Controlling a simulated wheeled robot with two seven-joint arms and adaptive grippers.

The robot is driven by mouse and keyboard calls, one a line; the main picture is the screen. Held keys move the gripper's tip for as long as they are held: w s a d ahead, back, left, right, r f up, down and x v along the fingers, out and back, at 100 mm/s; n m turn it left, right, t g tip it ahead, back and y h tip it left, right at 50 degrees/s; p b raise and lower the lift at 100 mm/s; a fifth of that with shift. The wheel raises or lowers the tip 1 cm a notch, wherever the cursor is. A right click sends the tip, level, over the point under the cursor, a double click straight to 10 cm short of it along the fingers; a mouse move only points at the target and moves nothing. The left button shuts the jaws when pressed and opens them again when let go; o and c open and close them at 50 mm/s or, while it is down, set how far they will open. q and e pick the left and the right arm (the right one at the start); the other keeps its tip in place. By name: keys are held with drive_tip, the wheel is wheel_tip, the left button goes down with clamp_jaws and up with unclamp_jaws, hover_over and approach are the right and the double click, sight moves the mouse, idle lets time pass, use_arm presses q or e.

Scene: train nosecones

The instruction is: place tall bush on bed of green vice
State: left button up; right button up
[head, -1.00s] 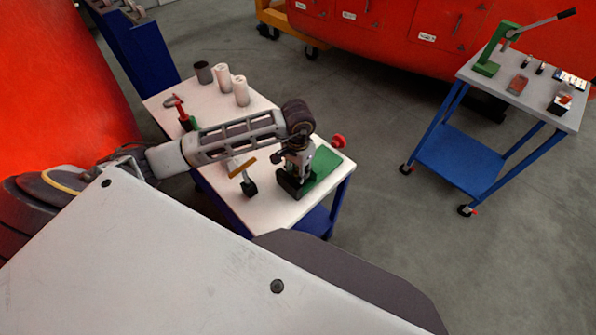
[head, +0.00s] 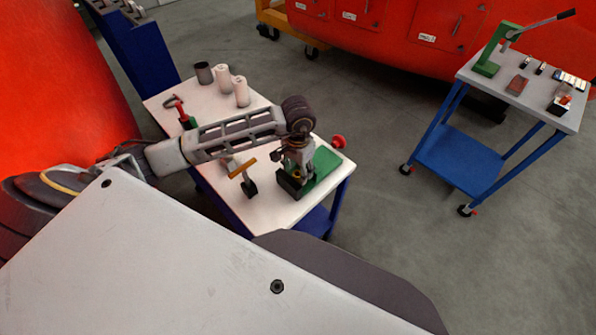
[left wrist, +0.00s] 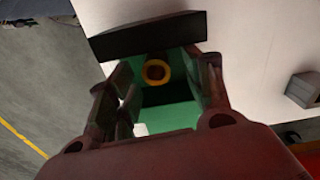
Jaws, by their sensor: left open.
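The green vice (head: 325,165) stands at the near right end of the white-topped cart. The tall bush (head: 297,175) shows as a small yellowish spot at the vice, below my left gripper (head: 297,158). In the left wrist view the bush (left wrist: 156,71) is a brass ring seen end-on, against the green bed of the vice (left wrist: 165,116), near its black jaw (left wrist: 150,35). My left gripper (left wrist: 167,78) is open, with a finger on each side of the ring in the picture. Contact between bush and bed cannot be made out. My right gripper is not in view.
On the cart top (head: 270,200) stand a tool with an orange-brown bar (head: 242,168), a red-handled tool (head: 181,112), white cylinders (head: 240,92) and a dark cup (head: 204,72). A red knob (head: 338,141) sits beyond the vice. A second cart with a green press (head: 487,62) stands right.

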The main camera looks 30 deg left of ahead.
use_arm(q)
wheel_tip(320, 180, up, 11)
drive_tip(key=b, duration=0.1)
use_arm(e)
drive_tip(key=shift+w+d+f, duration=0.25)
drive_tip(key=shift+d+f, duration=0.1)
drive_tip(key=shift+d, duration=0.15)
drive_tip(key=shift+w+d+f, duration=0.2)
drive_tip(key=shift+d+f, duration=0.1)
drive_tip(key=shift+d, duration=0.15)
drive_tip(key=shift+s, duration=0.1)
